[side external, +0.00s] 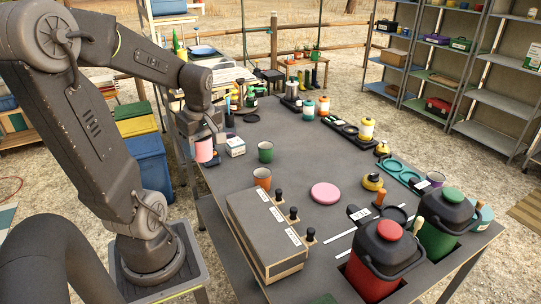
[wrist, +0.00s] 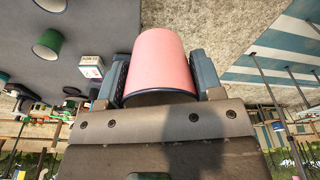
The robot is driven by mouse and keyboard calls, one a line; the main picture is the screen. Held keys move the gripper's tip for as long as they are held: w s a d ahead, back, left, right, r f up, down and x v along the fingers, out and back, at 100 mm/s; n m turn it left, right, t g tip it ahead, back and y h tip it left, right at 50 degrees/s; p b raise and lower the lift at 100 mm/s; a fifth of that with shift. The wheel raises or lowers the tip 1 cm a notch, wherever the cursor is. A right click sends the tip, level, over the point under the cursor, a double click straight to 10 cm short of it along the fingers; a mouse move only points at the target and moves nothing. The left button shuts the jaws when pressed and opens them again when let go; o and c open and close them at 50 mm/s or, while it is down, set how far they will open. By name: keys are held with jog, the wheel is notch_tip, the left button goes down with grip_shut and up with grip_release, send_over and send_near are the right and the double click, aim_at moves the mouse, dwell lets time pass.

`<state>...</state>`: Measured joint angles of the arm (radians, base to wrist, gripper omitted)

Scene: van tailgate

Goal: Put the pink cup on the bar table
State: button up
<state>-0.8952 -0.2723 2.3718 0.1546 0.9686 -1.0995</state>
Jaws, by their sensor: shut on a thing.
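My gripper (side external: 203,140) is shut on the pink cup (side external: 204,151), which hangs below the wrist in the side view. In the wrist view the pink cup (wrist: 160,58) sits between the two fingers of my gripper (wrist: 160,75). The dark grey table (side external: 300,150) runs across the middle, and the cup is by its left edge. I cannot tell its exact height or whether it is over the tabletop. The wrist view shows the tabletop (wrist: 95,25) left of the cup and bare ground to its right.
A small white box (side external: 235,147), a green cup (side external: 265,152) and an orange cup (side external: 262,178) stand near the cup. A long box (side external: 265,235), a pink disc (side external: 325,193) and red and green canisters (side external: 380,255) stand nearer. The table's middle is fairly clear.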

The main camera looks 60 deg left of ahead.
jog(key=w+a+m, duration=0.2)
jog(key=w+a, duration=0.6)
jog(key=w, duration=0.3)
jog(key=m, duration=0.2)
send_over(297, 167)
jog(key=shift+t, duration=0.3)
jog(key=f, duration=1.4)
jog(key=shift+s+d+f, duration=0.15)
jog(key=shift+d+f, duration=0.1)
jog(key=shift+f, duration=0.15)
jog(key=shift+d+f, duration=0.1)
jog(key=shift+f, duration=2)
jog(key=shift+f, duration=0.2)
jog(key=o, duration=0.9)
jog(key=shift+o, duration=0.2)
